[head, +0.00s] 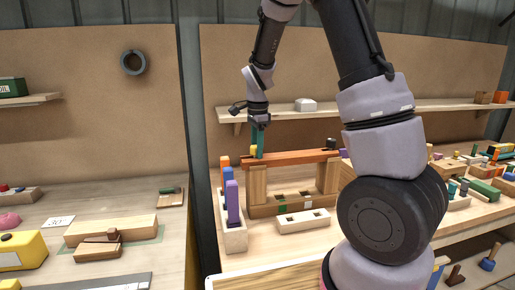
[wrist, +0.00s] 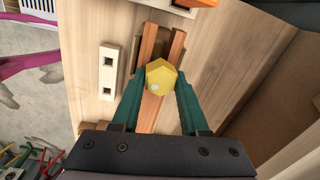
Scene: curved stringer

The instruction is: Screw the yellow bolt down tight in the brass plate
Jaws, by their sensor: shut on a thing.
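The yellow bolt (wrist: 161,76) has a faceted head with a pale dot on it, seen from above in the wrist view. My gripper (wrist: 160,88) has its teal fingers shut on this head, one on each side. In the head view my gripper (head: 258,152) points down at the left end of the orange-brown beam (head: 295,157), with a bit of the yellow bolt (head: 253,150) showing beside the fingers. The bolt's shank is hidden below its head. I cannot make out the brass plate, nor tell how deep the bolt sits.
The beam rests on two wooden posts (head: 257,186) over a slotted wooden base (head: 290,203). A pale tray (head: 234,238) with orange, blue and purple pieces stands at left. A white block with holes (head: 303,222) lies in front. A shelf (head: 300,111) runs behind my gripper.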

